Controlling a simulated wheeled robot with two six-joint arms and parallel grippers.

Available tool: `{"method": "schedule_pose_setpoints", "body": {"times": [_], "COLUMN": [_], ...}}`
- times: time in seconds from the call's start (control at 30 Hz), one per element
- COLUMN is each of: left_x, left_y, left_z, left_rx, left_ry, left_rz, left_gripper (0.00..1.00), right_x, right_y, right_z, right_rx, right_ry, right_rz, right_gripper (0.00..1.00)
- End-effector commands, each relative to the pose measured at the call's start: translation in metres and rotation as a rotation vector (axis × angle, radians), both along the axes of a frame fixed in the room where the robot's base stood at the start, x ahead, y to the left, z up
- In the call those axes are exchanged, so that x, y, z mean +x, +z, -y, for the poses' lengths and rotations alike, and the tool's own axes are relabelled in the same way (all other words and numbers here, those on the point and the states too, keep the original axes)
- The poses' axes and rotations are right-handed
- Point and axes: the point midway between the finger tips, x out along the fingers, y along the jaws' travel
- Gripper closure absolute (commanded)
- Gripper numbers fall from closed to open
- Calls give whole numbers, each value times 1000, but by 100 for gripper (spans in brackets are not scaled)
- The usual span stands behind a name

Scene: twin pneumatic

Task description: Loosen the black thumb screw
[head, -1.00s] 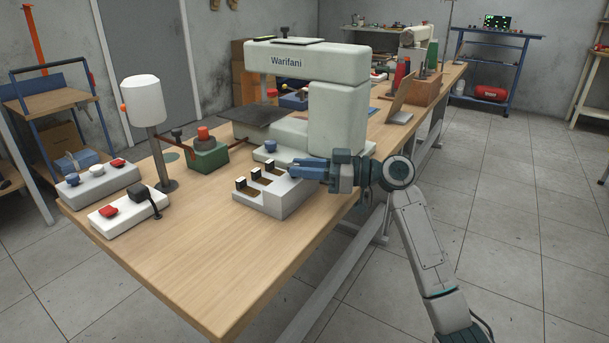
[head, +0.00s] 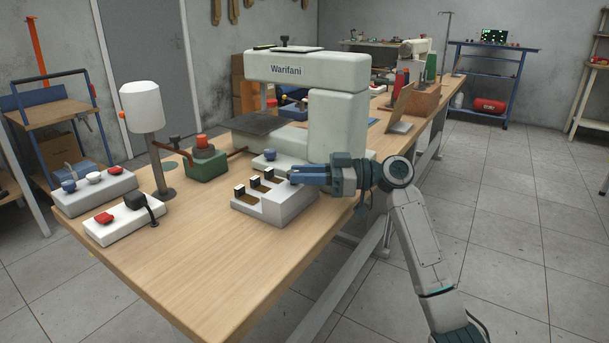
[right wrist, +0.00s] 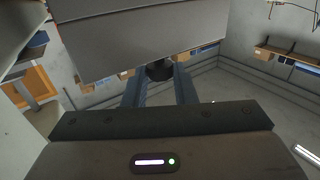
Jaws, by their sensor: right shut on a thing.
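The black thumb screw (right wrist: 160,71) shows in the right wrist view as a dark round knob against the edge of a grey block face (right wrist: 150,40). My right gripper (right wrist: 160,90) has its two blue-grey fingers on either side of this knob, shut on it. In the head view the right gripper (head: 292,176) reaches in from the right, at the far right side of the white stepped block (head: 280,206) on the table. The fingers hide the screw there. My left gripper is in neither view.
A large pale machine marked Warifani (head: 336,115) stands right behind the gripper. A green box with a red knob (head: 206,165), a lamp-like post (head: 160,165) and two switch boxes (head: 126,222) stand to the left. The wooden table's front (head: 200,280) is clear.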

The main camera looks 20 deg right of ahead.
Motion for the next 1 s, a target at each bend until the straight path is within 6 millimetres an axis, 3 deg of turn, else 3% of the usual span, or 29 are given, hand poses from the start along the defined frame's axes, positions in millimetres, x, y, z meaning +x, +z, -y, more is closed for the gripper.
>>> {"method": "schedule_pose_setpoints", "body": {"times": [0.17, 0.2, 0.3, 0.67, 1.0], "left_x": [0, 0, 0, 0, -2], "left_y": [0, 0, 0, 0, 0], "left_z": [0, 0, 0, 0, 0], "left_rx": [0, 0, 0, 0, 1], "left_ry": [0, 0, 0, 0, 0], "left_rz": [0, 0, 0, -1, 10], "left_gripper": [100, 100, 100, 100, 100], "right_x": [0, 0, 0, -1, -20], "right_y": [1, 1, 1, 0, -1], "right_z": [0, 0, 0, 4, 56], "right_rx": [1, 1, 1, 0, -5], "right_ry": [-1, -1, -1, -1, -4], "right_rz": [1, 1, 0, 0, -1], "right_gripper": [98, 74, 54, 54, 54]}}
